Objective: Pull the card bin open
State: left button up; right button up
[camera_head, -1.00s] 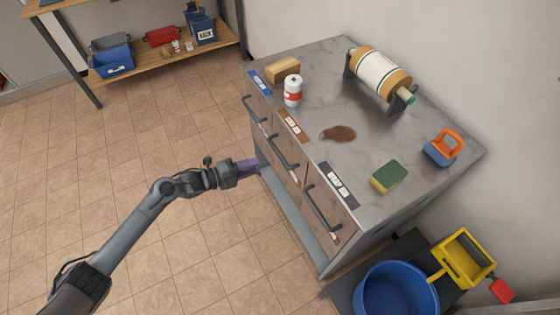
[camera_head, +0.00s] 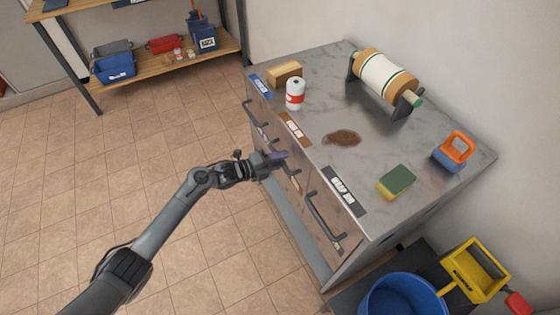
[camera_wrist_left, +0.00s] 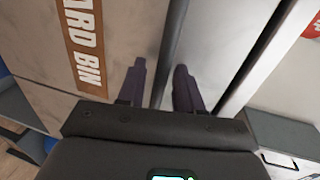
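The card bin (camera_head: 304,164) is the middle drawer front of the metal-topped cabinet, under a brown label (camera_head: 295,129). That label reads "ARD BIN" in the left wrist view (camera_wrist_left: 85,45). The bin appears shut, flush with its neighbours. Its dark bar handle (camera_head: 294,173) is partly hidden by my left gripper (camera_head: 278,158). In the left wrist view my left gripper (camera_wrist_left: 160,80) has its two purple fingers apart, with a dark bar, apparently the handle, running between them. I cannot tell whether either finger touches it. My right gripper is not in view.
A blue-labelled drawer (camera_head: 256,112) and a black-labelled drawer (camera_head: 325,215) flank the card bin. On the cabinet top are a can (camera_head: 295,94), a brown stain (camera_head: 343,138) and a sponge (camera_head: 397,182). A blue bucket (camera_head: 402,296) stands at lower right. The floor before the cabinet is clear.

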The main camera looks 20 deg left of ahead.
pick_arm(q)
jog(key=shift+w+d, duration=0.1)
grip_shut()
dwell(0.5)
